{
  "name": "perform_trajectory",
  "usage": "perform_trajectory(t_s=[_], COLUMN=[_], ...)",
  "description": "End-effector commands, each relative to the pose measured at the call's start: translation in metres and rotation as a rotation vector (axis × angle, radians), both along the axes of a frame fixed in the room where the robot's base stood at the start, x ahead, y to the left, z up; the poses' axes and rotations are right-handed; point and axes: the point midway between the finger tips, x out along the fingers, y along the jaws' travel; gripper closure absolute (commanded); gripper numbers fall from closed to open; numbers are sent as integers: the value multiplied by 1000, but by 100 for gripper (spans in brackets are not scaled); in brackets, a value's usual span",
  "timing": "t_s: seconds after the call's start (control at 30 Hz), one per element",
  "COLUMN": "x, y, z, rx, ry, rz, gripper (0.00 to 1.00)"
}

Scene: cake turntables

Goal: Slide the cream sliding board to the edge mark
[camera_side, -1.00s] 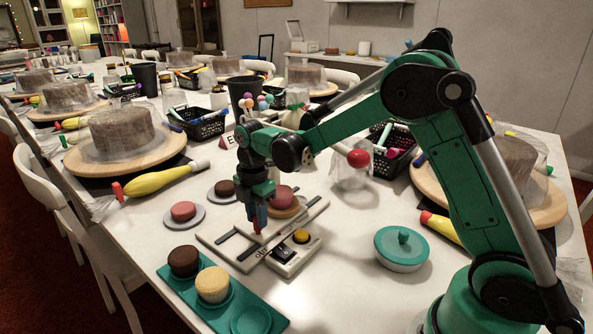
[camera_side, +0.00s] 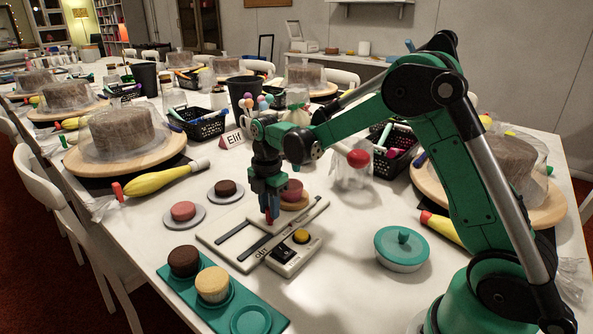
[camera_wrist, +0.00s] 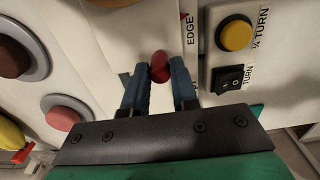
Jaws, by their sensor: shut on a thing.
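The cream sliding board (camera_wrist: 118,42) fills the upper middle of the wrist view. In the side view my gripper hides much of it. A red knob (camera_wrist: 160,66) stands up from it, and it bears a pink-topped cake (camera_side: 292,190) on a brown base. My gripper (camera_side: 269,216) is shut on the knob, with a blue finger on each side in the wrist view. The EDGE label (camera_wrist: 191,31) has a small red mark by it, to the upper right of the knob.
A control box (camera_side: 295,252) with a yellow button and black switch adjoins the track frame (camera_side: 212,240). A teal tray (camera_side: 218,300) with two cakes is in front. Two small cakes on discs stand left, a teal-lidded bowl (camera_side: 402,250) right. An "Elif" card stands behind.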

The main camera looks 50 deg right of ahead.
Motion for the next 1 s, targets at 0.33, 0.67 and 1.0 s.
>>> perform_trajectory(t_s=[0.33,0.67,1.0], x=[1,0,-1], y=[0,0,0], z=[0,8,47], rx=[0,0,-6], ry=[-2,-1,2], rz=[1,0,0], gripper=[45,45,45])
